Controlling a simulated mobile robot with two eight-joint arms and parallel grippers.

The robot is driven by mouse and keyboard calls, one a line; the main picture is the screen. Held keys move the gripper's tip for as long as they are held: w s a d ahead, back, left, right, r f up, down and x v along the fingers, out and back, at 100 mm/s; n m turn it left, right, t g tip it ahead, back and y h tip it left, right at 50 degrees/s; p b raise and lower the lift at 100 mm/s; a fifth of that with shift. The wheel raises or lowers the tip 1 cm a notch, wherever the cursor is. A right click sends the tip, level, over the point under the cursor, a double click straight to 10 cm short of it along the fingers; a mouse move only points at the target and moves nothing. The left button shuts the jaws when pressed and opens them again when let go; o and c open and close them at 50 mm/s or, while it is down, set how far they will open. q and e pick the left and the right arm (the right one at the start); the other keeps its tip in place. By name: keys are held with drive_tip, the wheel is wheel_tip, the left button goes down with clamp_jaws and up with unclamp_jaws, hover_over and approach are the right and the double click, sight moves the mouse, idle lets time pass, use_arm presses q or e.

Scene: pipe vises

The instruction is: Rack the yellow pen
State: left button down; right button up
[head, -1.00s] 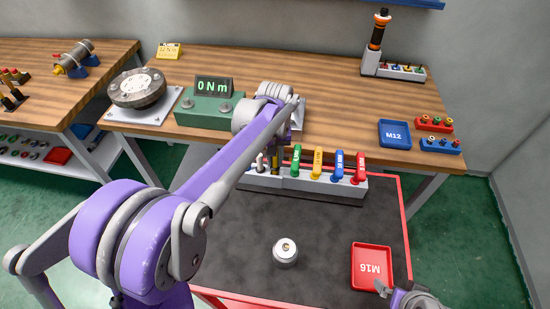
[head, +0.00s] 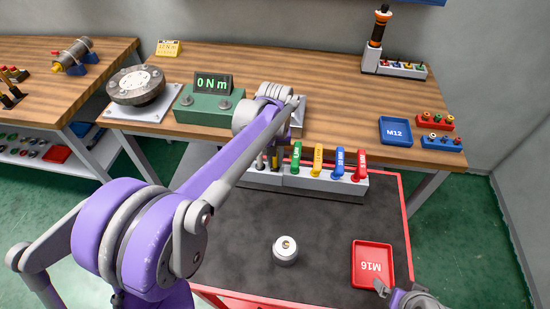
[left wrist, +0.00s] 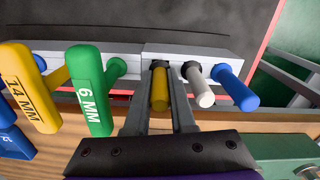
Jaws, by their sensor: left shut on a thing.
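The yellow pen (left wrist: 160,90) is between the two fingers of my left gripper (left wrist: 160,115) in the left wrist view. The gripper is shut on it. The pen's dark end meets a hole in the pale rack (left wrist: 210,52); I cannot tell how deep it sits. A white pen (left wrist: 200,88) and a blue pen (left wrist: 235,90) stand in the rack beside it. In the head view my left arm partly hides this end of the rack (head: 262,180). My right gripper (head: 385,290) shows at the bottom right; its jaws are unclear.
Green (head: 296,158), yellow (head: 318,160), blue (head: 337,163) and red (head: 359,166) hex keys stand in the right part of the block. A metal cylinder (head: 285,251) and a red M16 tray (head: 373,266) are on the dark cart top (head: 235,250). The torque display (head: 213,85) reads 0 Nm.

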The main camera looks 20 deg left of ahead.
use_arm(q)
drive_tip(key=shift+f, duration=0.55)
use_arm(e)
drive_tip(key=shift+s+f, duration=0.1)
drive_tip(key=shift+f, duration=0.25)
idle(0.3)
use_arm(q)
drive_tip(key=c, duration=0.7)
unclamp_jaws()
drive_tip(key=shift+b, duration=0.3)
wheel_tip(320, 180, up, 11)
drive_tip(key=shift+f+p, duration=0.1)
drive_tip(key=shift+p, duration=0.35)
use_arm(e)
drive_tip(key=shift+r, duration=0.5)
